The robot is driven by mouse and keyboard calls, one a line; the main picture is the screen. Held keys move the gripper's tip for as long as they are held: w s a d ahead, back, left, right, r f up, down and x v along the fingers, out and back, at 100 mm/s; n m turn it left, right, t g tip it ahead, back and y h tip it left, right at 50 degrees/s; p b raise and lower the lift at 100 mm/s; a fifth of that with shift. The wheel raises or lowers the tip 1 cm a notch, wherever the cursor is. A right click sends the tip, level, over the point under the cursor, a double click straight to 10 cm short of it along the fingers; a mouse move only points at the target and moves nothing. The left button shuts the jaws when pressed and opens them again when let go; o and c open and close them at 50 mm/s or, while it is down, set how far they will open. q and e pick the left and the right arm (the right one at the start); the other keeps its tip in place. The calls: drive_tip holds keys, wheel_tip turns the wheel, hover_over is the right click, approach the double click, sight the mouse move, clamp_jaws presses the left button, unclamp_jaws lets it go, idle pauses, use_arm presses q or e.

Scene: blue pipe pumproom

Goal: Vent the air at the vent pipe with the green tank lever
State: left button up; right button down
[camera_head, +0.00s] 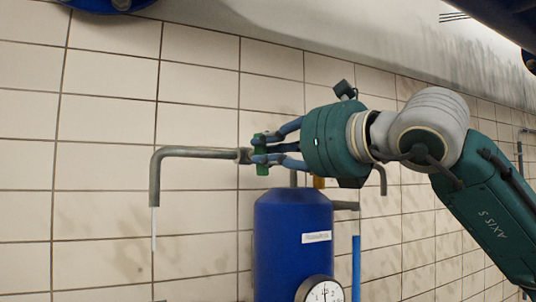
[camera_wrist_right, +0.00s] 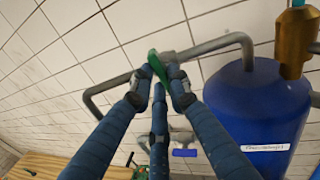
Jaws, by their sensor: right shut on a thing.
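The vent pipe (camera_head: 200,151) is a grey pipe in front of the tiled wall. It runs left and bends down at its left end. A thin white streak (camera_head: 154,230) hangs straight below its open end. The green tank lever (camera_head: 263,169) stands roughly upright at the pipe's right part, above the blue tank (camera_head: 290,225). My right gripper (camera_head: 258,149) comes in from the right and is shut on the lever, its fingers partly hiding it. In the right wrist view the green lever (camera_wrist_right: 157,66) lies between the fingertips (camera_wrist_right: 160,92). My left gripper is not seen.
The blue tank carries a white label (camera_head: 316,237) and a round gauge (camera_head: 324,292) at its front. A brass fitting (camera_wrist_right: 293,40) and the tank (camera_wrist_right: 258,105) are close on the right in the wrist view. A wooden surface (camera_wrist_right: 62,166) shows lower left.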

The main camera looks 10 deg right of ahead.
drive_tip(key=n+b, duration=0.1)
drive_tip(key=n, duration=0.2)
drive_tip(key=shift+a+f, duration=0.1)
drive_tip(key=shift+f, duration=0.05)
drive_tip(key=shift+s+n+b, duration=0.1)
drive_tip(key=shift+n+b, duration=0.5)
drive_tip(key=shift+n, duration=1.2)
drive_tip(key=c, duration=1.7)
unclamp_jaws()
drive_tip(key=shift+o, duration=0.2)
drive_tip(key=shift+s, duration=0.1)
drive_tip(key=v, duration=1.2)
